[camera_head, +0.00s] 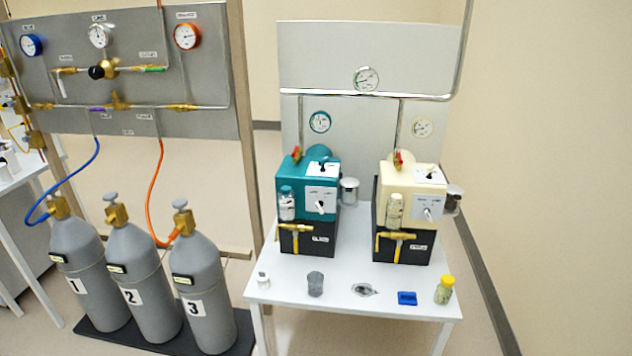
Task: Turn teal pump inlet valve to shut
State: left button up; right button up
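The teal pump (331,178) stands on the left half of a white table, on a black base. A small red-handled valve (297,154) sits at its top left, where a vertical pipe comes down to the pump. Its handle looks roughly upright; its exact setting is too small to tell. A brass valve with a yellow lever (294,240) is low on the pump's front, the lever hanging down. I cannot read a label that names the inlet. A white panel (321,199) with a knob is on the front. Neither of my grippers is in view.
A cream pump (412,179) with similar valves stands to the right. The white table (338,287) holds a grey cup (315,284), a blue block (407,298) and a yellow-capped jar (444,290) along its front. Grey gas cylinders (201,293) stand on the floor at left.

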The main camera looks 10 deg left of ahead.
aim_at(298, 145)
jog(key=i+j, duration=0.4)
jog(key=i, duration=0.2)
jog(key=i+j, duration=0.35)
jog(key=i, duration=0.2)
jog(key=i+j, duration=0.4)
jog(key=i, duration=0.2)
